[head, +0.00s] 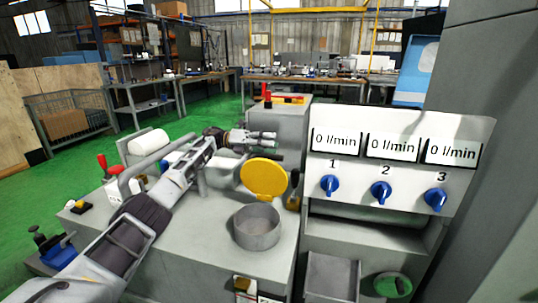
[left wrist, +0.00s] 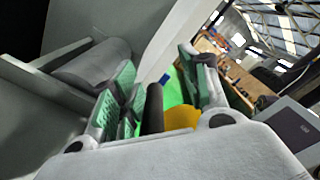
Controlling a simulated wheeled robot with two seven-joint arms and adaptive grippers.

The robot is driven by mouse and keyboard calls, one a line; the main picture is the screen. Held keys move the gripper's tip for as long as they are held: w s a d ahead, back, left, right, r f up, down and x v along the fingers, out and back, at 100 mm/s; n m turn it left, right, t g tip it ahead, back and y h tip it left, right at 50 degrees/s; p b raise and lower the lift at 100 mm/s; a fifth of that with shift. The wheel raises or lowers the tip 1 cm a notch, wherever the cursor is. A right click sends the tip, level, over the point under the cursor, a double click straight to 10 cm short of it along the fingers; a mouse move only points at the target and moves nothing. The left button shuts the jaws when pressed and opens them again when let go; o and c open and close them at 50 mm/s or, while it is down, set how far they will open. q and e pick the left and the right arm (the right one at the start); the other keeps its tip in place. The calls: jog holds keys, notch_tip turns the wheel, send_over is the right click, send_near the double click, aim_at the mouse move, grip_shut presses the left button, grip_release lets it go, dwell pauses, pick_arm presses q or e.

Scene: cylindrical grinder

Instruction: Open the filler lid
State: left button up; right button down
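The round yellow filler lid (head: 265,178) stands raised and tilted, its broad face toward the head camera. The open grey filler cylinder (head: 257,228) is just below and in front of it on the machine top. My left gripper (head: 270,138) is above and behind the lid, fingers pointing right. In the left wrist view the fingers of the left gripper (left wrist: 157,80) are apart. The yellow lid (left wrist: 182,118) and a dark upright rod (left wrist: 153,108) show in the gap. I see no grip on either. My right gripper is not in view.
A panel with blue knobs (head: 381,192) and flow displays stands right of the filler. A grey block with a red-topped item (head: 267,97) is behind. A white roll (head: 148,142) and small red-handled parts lie left, near my left arm. Green floor is open beyond.

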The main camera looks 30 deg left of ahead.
pick_arm(q)
notch_tip(320, 180, up, 6)
jog(key=shift+f, duration=0.15)
dwell(0.7)
notch_tip(320, 180, up, 10)
jog(key=p, duration=0.9)
jog(key=shift+p, duration=0.4)
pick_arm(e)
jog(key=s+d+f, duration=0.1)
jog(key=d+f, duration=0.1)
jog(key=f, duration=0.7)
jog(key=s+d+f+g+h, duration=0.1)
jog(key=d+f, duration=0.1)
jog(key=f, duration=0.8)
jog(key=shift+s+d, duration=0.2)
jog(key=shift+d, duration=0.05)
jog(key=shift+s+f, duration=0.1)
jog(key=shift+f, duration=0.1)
